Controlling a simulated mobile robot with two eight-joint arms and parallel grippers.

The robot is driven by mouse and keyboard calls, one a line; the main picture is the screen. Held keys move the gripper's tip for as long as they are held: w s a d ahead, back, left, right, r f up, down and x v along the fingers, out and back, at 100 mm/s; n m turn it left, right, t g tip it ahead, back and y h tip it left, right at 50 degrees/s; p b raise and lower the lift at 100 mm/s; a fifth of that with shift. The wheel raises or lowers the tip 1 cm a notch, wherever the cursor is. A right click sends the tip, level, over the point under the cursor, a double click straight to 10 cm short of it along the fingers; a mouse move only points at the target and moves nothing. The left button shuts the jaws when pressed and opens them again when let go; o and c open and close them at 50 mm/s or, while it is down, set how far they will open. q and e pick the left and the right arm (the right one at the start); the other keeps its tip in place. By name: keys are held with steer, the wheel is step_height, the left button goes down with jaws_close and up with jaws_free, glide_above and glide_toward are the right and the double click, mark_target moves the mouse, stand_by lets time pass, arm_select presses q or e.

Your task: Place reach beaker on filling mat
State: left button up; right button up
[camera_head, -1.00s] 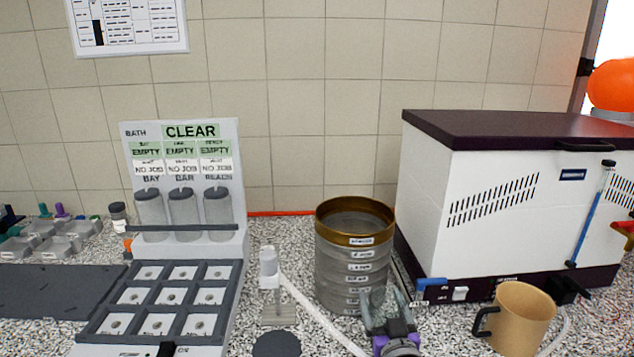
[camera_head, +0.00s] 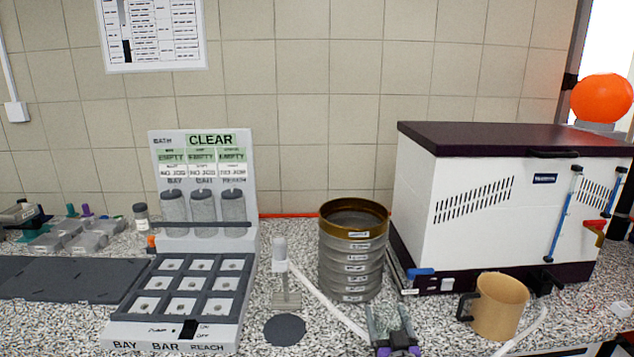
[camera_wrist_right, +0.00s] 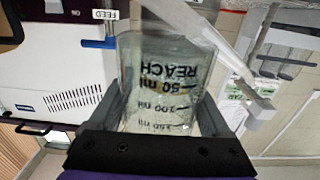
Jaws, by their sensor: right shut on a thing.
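The reach beaker (camera_wrist_right: 165,80) is clear glass with black REACH and ml marks. My right gripper (camera_wrist_right: 160,110) is shut on it, with one finger on each side. A dark round mat (camera_head: 284,330), which looks like the filling mat, lies bare on the counter to the left of this gripper, in front of a small white-topped post (camera_head: 280,262). My left gripper is not in view.
A brass-rimmed sieve stack (camera_head: 350,265) stands behind my right gripper. A tan mug (camera_head: 502,306) is to its right, before a white machine (camera_head: 480,205). A BATH stand (camera_head: 200,240) with a compartment tray (camera_head: 182,328) is left of the mat. A hose (camera_head: 330,308) crosses the counter.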

mark_target(389, 315)
steer(key=w+f, duration=0.1)
steer(key=w+d+f+p, duration=0.1)
steer(key=w+f+p, duration=0.1)
steer(key=shift+w+d+f, duration=0.1)
steer(key=shift+w+d, duration=0.25)
steer(key=shift+w+d+f+p, duration=0.15)
steer(key=shift+w+f+p, duration=0.05)
steer(key=shift+f+p, duration=0.25)
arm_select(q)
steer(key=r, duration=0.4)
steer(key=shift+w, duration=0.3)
